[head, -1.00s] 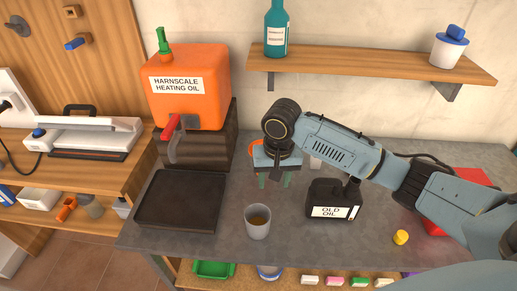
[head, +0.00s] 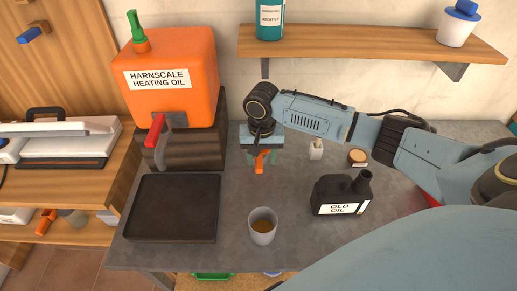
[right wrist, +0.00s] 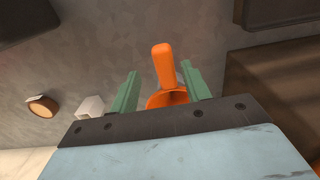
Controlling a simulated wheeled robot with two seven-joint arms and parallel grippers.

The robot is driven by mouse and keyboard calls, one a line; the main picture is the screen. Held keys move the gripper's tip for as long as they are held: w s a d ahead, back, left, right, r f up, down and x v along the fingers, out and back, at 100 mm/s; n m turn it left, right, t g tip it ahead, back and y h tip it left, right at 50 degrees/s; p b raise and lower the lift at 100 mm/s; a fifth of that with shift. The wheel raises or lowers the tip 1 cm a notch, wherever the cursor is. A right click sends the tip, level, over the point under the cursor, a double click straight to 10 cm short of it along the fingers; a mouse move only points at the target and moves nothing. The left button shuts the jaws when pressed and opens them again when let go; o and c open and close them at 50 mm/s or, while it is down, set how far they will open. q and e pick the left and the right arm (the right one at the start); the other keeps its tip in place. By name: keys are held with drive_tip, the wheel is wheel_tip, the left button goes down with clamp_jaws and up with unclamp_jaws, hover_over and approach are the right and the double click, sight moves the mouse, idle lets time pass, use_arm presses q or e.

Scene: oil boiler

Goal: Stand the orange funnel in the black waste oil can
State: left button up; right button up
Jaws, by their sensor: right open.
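The orange funnel (head: 261,162) is on the grey workbench, partly hidden by my right gripper (head: 262,158). In the right wrist view the funnel (right wrist: 162,65) shows its spout and part of its wide cone. My right gripper (right wrist: 160,88) is open there, with one green finger on each side of the funnel and visible gaps to the spout. The black waste oil can (head: 340,196), labelled OLD OIL, stands upright to the right and nearer the front edge. Its neck is at its upper right. My left gripper is not in view.
A beaker of brown liquid (head: 262,226) stands left of the can. A black tray (head: 130,209) and an orange heating oil tank (head: 172,98) on a brown block are at the left. A small white container (head: 316,149) and a round brown-topped item (head: 358,157) stand behind the can.

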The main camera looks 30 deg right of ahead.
sight(259, 161)
drive_tip(key=f, duration=0.4)
drive_tip(key=shift+w+a+b, duration=0.25)
drive_tip(key=shift+w+b, duration=0.05)
drive_tip(key=shift+b, duration=0.05)
drive_tip(key=shift+f, duration=0.25)
clamp_jaws()
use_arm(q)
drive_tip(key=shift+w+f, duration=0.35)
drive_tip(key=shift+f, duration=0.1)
